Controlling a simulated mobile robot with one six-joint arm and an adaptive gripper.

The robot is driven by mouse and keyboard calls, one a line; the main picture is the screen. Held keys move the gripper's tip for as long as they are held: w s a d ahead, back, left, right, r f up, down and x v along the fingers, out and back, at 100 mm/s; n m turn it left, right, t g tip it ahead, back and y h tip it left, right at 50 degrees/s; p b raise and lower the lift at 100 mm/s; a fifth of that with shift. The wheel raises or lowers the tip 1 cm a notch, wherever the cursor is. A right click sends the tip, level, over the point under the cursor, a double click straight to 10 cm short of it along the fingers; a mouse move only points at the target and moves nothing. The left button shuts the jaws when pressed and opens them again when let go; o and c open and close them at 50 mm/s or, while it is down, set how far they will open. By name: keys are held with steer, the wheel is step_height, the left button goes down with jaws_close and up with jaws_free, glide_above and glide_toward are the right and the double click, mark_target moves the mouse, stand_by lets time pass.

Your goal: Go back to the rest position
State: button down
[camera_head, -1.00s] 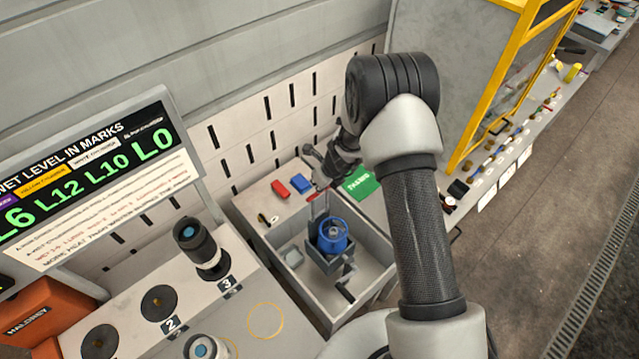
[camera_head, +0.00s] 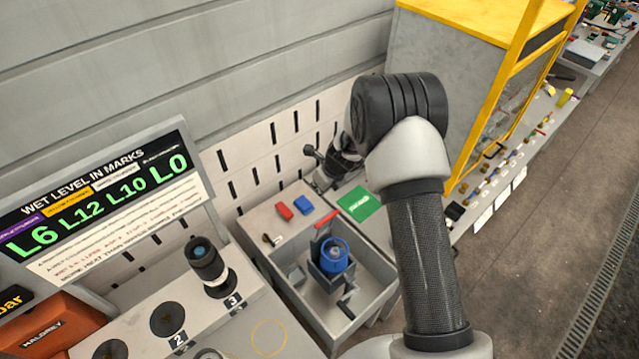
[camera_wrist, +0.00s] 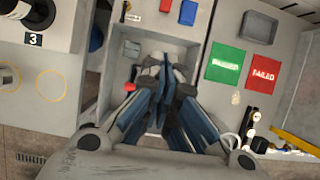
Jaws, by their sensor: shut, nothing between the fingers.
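My gripper (camera_head: 322,178) is above the back edge of a grey bin in the head view, partly hidden by my arm. In the wrist view its blue-grey fingers (camera_wrist: 165,62) are together with nothing between them. No object hangs from it. A dark cylinder with a blue-green top (camera_head: 205,262) stands upright at the spot marked 3. A blue round part (camera_head: 335,254) sits in a dark holder inside the grey bin (camera_head: 375,290), apart from my gripper.
A sign board (camera_head: 110,205) stands left. A yellow-framed cabinet (camera_head: 440,60) stands right.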

steer(key=shift+w, duration=0.25)
stand_by(0.3)
steer(key=s+d+r+n+b, duration=0.2)
steer(key=s+r+n+b, duration=0.9)
steer(key=s+n+b, duration=0.5)
steer(key=s+d+f+n+h+b, duration=0.1)
steer(key=s+d+f+n+b, duration=0.1)
steer(key=s, duration=0.5)
steer(key=s+d+f+n+h+b, duration=0.1)
steer(key=s+d+f+n+b, duration=0.2)
steer(key=s+n+b, duration=0.3)
steer(key=s+d+f+n+b, duration=0.2)
steer(key=s+f+n+b, duration=0.2)
steer(key=s+b, duration=0.4)
steer(key=shift+s+d+f+n+t+h, duration=0.25)
steer(key=shift+s+n+t+h, duration=0.15)
steer(key=shift+s, duration=0.4)
